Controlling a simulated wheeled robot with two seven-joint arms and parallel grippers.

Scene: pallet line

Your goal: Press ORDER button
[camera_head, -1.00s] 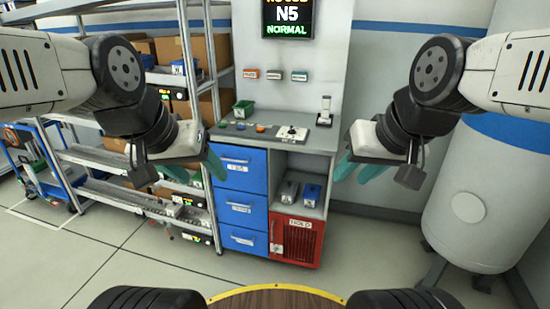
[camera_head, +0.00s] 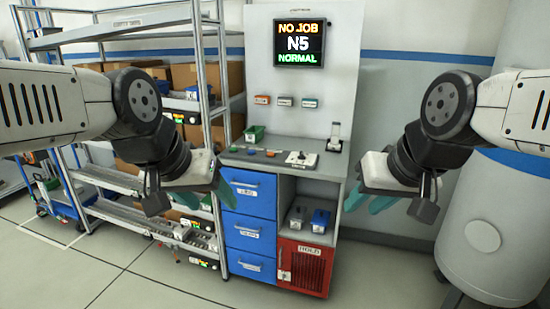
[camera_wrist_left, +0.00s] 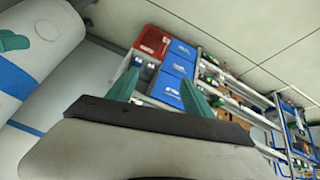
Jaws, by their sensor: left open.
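The workstation counter (camera_head: 325,170) stands ahead of me, with small green (camera_head: 233,149), blue (camera_head: 251,152) and orange (camera_head: 271,153) buttons along its front left. A white control plate (camera_head: 301,159) with a dark knob lies right of them. I cannot read which button is ORDER. My left gripper (camera_head: 208,198) is open and empty, on the near side of the counter and apart from it. In the left wrist view its teal fingers (camera_wrist_left: 160,92) are spread, with the blue drawers beyond. My right gripper (camera_head: 369,201) looks open and empty, right of the cabinet.
A screen (camera_head: 300,43) reads "NO JOB N5 NORMAL". Three small labelled boxes (camera_head: 285,101) hang below it. Blue drawers (camera_head: 249,193) and a red HOLD door (camera_head: 301,268) are under the counter. A shelf rack (camera_head: 203,75) stands left, a white tank (camera_head: 485,230) right. The floor ahead is clear.

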